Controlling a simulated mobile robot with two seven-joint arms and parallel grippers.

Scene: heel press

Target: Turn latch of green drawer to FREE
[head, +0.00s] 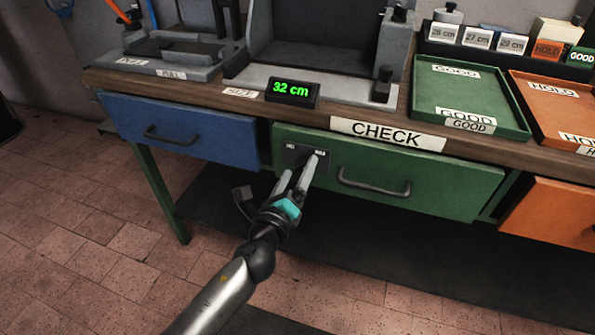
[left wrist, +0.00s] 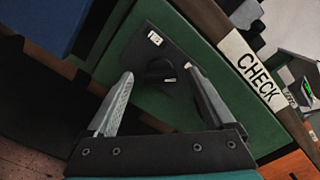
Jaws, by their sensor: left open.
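The green drawer (head: 440,185) is shut under the bench, with a dark bar handle (head: 374,186). Its latch is on a black plate (head: 292,149) with small white labels, at the drawer's left end. In the left wrist view a dark round latch knob (left wrist: 158,70) with a small white mark shows on the plate. My left gripper (head: 302,163) is at the plate, its fingers apart. In the left wrist view its fingertips (left wrist: 158,77) lie on either side of the knob, with gaps visible. The label words are too small to read. My right gripper is not in view.
A blue drawer (head: 185,130) is to the left and an orange drawer (head: 553,212) to the right. On the bench are a "32 cm" display (head: 292,92), a green tray (head: 465,95) and an orange tray (head: 560,110). A CHECK sign (head: 388,133) is on the bench edge.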

